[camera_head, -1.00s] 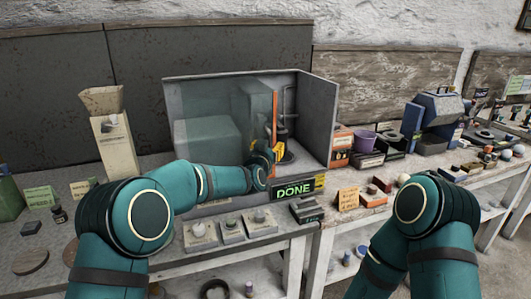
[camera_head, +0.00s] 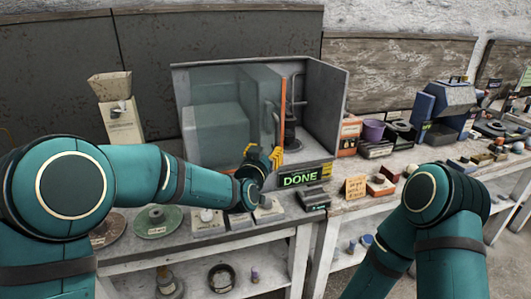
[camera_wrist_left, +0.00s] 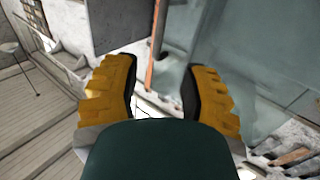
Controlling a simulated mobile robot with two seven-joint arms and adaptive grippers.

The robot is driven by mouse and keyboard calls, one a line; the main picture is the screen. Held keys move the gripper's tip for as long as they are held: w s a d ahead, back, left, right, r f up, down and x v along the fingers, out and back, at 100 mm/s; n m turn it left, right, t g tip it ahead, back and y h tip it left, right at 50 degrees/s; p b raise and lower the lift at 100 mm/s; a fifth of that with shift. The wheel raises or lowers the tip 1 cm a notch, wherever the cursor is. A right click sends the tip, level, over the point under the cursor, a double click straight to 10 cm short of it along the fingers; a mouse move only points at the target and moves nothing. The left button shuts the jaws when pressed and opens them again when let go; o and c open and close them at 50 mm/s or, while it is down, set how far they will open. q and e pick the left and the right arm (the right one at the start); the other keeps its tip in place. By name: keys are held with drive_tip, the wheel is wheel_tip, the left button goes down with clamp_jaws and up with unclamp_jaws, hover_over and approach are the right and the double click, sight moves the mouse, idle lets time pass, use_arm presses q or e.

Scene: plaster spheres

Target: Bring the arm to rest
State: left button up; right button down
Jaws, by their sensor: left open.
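My left gripper (camera_head: 266,156) is open, its yellow fingers in front of the grey box (camera_head: 326,100) with clear panels. It is near the orange upright edge (camera_head: 278,122) of the panel and a little above the green DONE sign (camera_head: 299,178). In the left wrist view the two yellow fingers (camera_wrist_left: 163,82) stand apart with nothing between them, and the orange edge (camera_wrist_left: 157,45) shows beyond them. My left arm reaches in from the left. My right arm is bent at the right, and its gripper is out of view.
Small grey blocks with knobs (camera_head: 238,219) line the bench front below my left forearm. A purple cup (camera_head: 373,130), a blue machine (camera_head: 446,108) and small boxes stand to the right.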

use_arm(q)
drive_tip(key=s+a+f+n+g+y, duration=0.1)
drive_tip(key=s+a+f+g, duration=0.2)
drive_tip(key=f, duration=0.5)
drive_tip(key=s+a+f+n+g, duration=0.1)
drive_tip(key=s+a+f+g, duration=0.2)
drive_tip(key=f, duration=0.6)
drive_tip(key=s+a+f+g+y, duration=0.1)
drive_tip(key=s+a+f, duration=0.1)
drive_tip(key=s+f, duration=0.45)
drive_tip(key=s+a+f+n+g, duration=0.1)
drive_tip(key=s+a+f+g, duration=0.2)
drive_tip(key=s+f, duration=0.4)
drive_tip(key=s+a+f+n+g, duration=0.2)
drive_tip(key=s+f+g, duration=0.3)
drive_tip(key=s, duration=0.9)
wheel_tip(320, 180, down, 4)
drive_tip(key=shift+s+a+r+n, duration=0.2)
drive_tip(key=shift+s+a+n, duration=0.1)
drive_tip(key=shift+a, duration=0.3)
